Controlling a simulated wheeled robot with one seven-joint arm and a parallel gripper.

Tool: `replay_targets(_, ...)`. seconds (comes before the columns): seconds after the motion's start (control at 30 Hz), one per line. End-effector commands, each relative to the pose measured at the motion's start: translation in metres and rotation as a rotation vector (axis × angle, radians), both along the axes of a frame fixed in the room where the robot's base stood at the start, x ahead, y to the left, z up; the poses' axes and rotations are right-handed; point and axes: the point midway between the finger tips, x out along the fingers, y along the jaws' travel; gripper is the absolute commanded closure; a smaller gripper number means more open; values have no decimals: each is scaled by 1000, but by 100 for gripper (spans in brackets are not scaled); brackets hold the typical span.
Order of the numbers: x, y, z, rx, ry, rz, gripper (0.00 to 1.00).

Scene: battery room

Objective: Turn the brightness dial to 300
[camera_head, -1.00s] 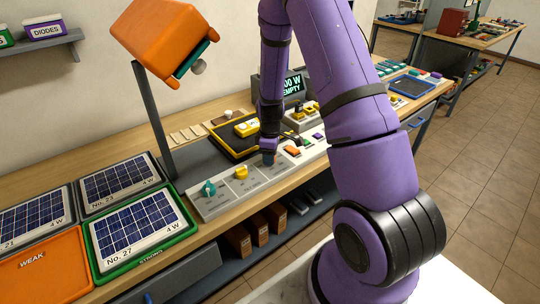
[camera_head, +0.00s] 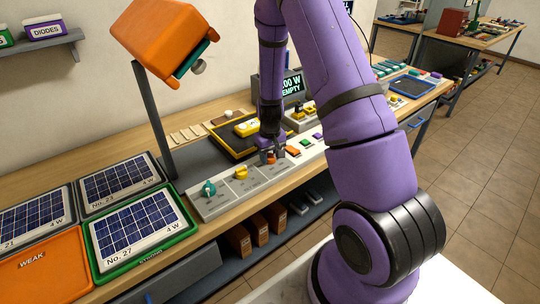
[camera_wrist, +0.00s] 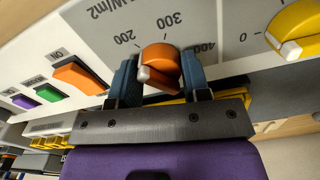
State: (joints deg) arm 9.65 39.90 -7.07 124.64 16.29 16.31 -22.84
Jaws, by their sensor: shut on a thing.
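The brightness dial (camera_wrist: 160,65) is an orange knob with a pale pointer bar, on a light panel marked W/m2 with 200, 300 and 400 around it. Its pale bar end faces the lower left in the wrist view; I cannot tell which number it points at. My gripper (camera_wrist: 160,80) has one blue-grey finger on each side of the knob and is shut on it. In the head view the gripper (camera_head: 270,154) is over the right part of the grey control panel (camera_head: 215,205), with the orange dial (camera_head: 270,158) partly hidden between the fingers.
A yellow dial (camera_wrist: 298,30) sits beside the orange one, and a teal dial (camera_head: 208,188) is farther left. Orange (camera_wrist: 80,75), green (camera_wrist: 48,93) and purple (camera_wrist: 22,102) switches are on the other side.

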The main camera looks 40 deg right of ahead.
Motion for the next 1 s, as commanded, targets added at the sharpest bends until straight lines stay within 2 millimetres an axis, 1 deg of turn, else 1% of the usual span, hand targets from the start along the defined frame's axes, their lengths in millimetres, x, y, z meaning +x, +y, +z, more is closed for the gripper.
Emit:
replay_targets(0.7,1,0,0,-1,-2,-680,80)
replay_targets(1.0,1,0,0,-1,-2,-928,80)
